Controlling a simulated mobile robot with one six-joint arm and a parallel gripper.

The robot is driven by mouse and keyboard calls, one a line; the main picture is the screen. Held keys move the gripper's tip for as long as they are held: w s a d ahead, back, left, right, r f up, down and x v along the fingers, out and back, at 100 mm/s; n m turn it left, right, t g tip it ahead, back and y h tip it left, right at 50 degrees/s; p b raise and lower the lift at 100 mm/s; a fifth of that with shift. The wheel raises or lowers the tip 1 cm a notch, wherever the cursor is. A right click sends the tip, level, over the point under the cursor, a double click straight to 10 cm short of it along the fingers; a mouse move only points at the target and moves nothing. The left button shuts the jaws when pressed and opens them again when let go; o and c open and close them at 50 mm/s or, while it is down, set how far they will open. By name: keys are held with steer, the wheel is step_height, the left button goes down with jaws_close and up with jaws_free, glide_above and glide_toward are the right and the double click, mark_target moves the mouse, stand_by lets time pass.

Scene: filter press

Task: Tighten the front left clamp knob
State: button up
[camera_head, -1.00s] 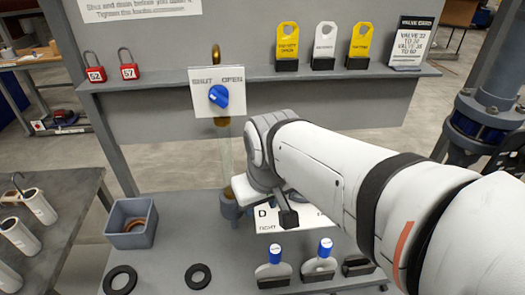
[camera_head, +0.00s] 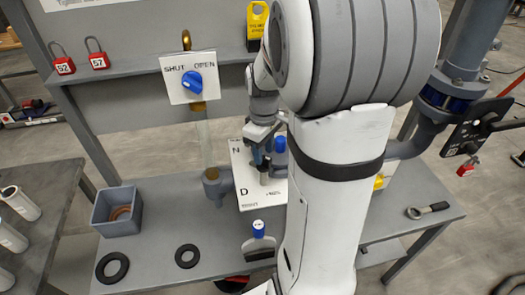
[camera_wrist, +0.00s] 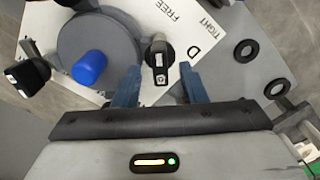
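A dark clamp knob with a pale cap (camera_wrist: 160,62) stands in the wrist view over a white card (camera_wrist: 192,20) marked FREE, TIGHT and D. My gripper (camera_wrist: 160,84) is open, one blue finger on each side of the knob's near end; I cannot tell whether they touch it. A round grey housing (camera_wrist: 110,40) with a blue cap (camera_wrist: 89,67) is left of the knob. Another black knob (camera_wrist: 27,73) is farther left. In the head view my gripper (camera_head: 262,160) points down over the card (camera_head: 246,198), and my arm hides much of the fixture.
A blue-handled valve (camera_head: 193,82) on a SHUT/OPEN plate stands behind. A grey bin (camera_head: 117,212), two black rings (camera_head: 187,256), a blue-topped holder (camera_head: 258,245) and a wrench (camera_head: 427,210) are on the bench.

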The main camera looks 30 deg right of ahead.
steer(key=shift+f, duration=1.35)
steer(key=shift+c, duration=0.6)
